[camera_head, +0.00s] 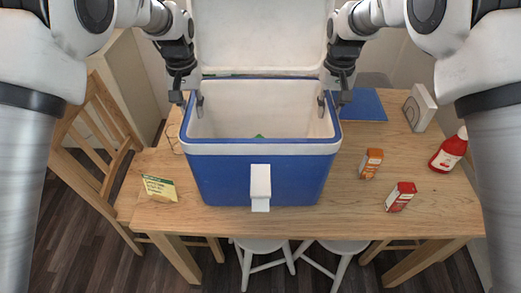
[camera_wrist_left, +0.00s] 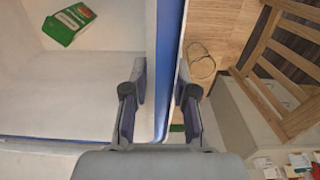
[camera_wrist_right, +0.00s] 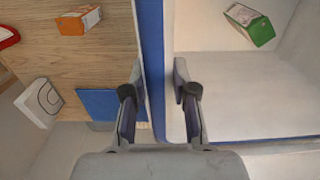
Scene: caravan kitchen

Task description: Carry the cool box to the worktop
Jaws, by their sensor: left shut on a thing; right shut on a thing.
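The cool box (camera_head: 225,178), blue with a white rim and white inside, is upright over the wooden table, its white lid (camera_head: 262,35) open at the back. I cannot tell if its base touches the table. My left gripper (camera_head: 191,103) is shut on its left side wall, one finger inside and one outside; the wall also shows in the left wrist view (camera_wrist_left: 167,45). My right gripper (camera_head: 328,103) is shut on its right side wall the same way, also in the right wrist view (camera_wrist_right: 153,40). A green carton (camera_wrist_left: 68,23) lies inside. No worktop is clearly visible.
The table (camera_head: 300,220) holds a yellow-green packet (camera_head: 160,188) at left, and an orange carton (camera_head: 371,163), red carton (camera_head: 400,196), red bottle (camera_head: 449,150), blue mat (camera_head: 362,105) and white box (camera_head: 420,107) at right. A wooden chair (camera_head: 92,135) stands left; white stools (camera_head: 262,246) stand in front.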

